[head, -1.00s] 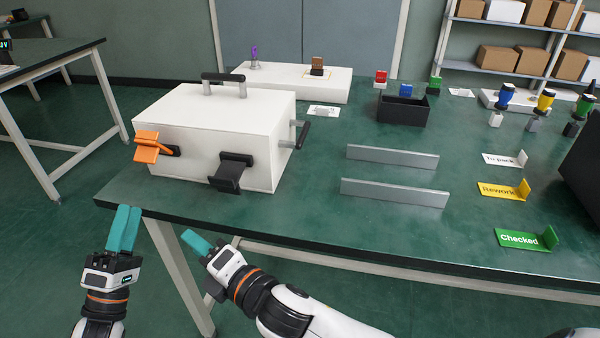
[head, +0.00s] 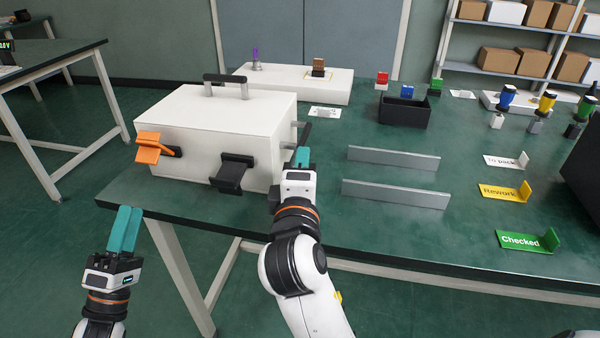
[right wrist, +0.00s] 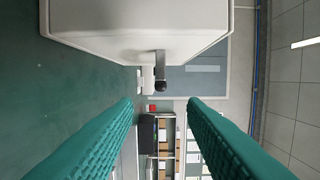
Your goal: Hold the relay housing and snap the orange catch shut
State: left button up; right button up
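The relay housing (head: 205,128) is a large white box at the left of the green bench, with a top handle (head: 226,84). An orange catch (head: 150,146) sticks out at its front left, looking raised. A black catch (head: 232,172) is on its front. My right gripper (head: 302,157) is open and empty by the housing's right side, near the dark side handle (head: 305,133). In the right wrist view the handle (right wrist: 160,75) lies ahead of the spread fingers (right wrist: 162,103). My left gripper (head: 124,230) is in front of the bench's left end, apart from the housing; its finger gap is unclear.
Two grey rails (head: 395,194) stand right of the housing. A black bin (head: 404,111) and a white platform (head: 290,82) are behind. Label holders, including the green Checked one (head: 527,241), line the right. The bench's front edge (head: 400,258) runs below; the bench between the rails and labels is clear.

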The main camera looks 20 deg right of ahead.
aim_at(305, 135)
jog(key=x, duration=1)
jog(key=shift+w+d+r, duration=0.1)
jog(key=shift+w, duration=0.15)
jog(key=shift+c, duration=0.4)
grip_shut()
dwell(1.2)
